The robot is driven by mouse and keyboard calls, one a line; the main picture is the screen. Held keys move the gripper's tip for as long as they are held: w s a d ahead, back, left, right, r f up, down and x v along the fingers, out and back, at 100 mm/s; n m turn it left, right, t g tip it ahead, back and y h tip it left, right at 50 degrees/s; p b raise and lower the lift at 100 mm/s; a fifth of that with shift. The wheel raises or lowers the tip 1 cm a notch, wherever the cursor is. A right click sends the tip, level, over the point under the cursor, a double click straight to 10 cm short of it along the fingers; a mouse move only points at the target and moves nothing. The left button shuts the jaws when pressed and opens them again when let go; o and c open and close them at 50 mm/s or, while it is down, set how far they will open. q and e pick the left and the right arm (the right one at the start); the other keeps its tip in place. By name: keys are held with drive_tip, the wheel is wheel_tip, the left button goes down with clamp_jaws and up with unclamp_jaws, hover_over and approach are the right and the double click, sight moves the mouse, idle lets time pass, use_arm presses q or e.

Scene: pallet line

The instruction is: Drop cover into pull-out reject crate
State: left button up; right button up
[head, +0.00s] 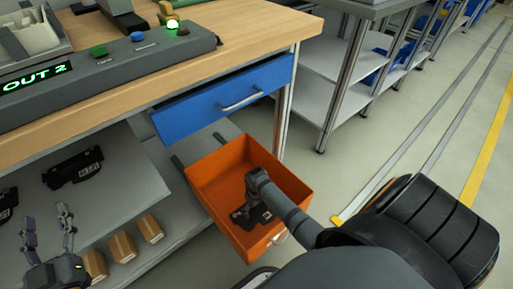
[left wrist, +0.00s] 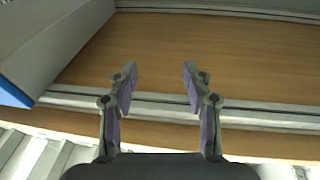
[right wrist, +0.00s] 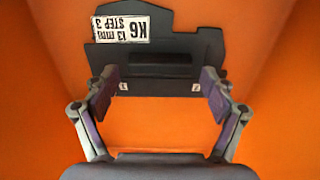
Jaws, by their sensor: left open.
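The orange reject crate (head: 217,210) is pulled out below the blue drawer. The black cover (right wrist: 180,48) lies in the crate, against its orange floor in the right wrist view, with a white label reading K6, 13 mm, STEP 3. My right gripper (right wrist: 158,88) is inside the crate above the cover; its fingers are spread and the cover extends behind both fingertips. In the head view the gripper hides part of the cover. My left gripper (head: 48,228) is open and empty at the lower left, in front of the shelf.
The blue drawer (head: 225,100) is under the wooden worktop (head: 120,90). More black parts (head: 72,167) and several cardboard boxes (head: 122,247) sit on the lower shelves. The floor at right is clear.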

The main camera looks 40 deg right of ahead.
sight(257, 210)
idle(0.3)
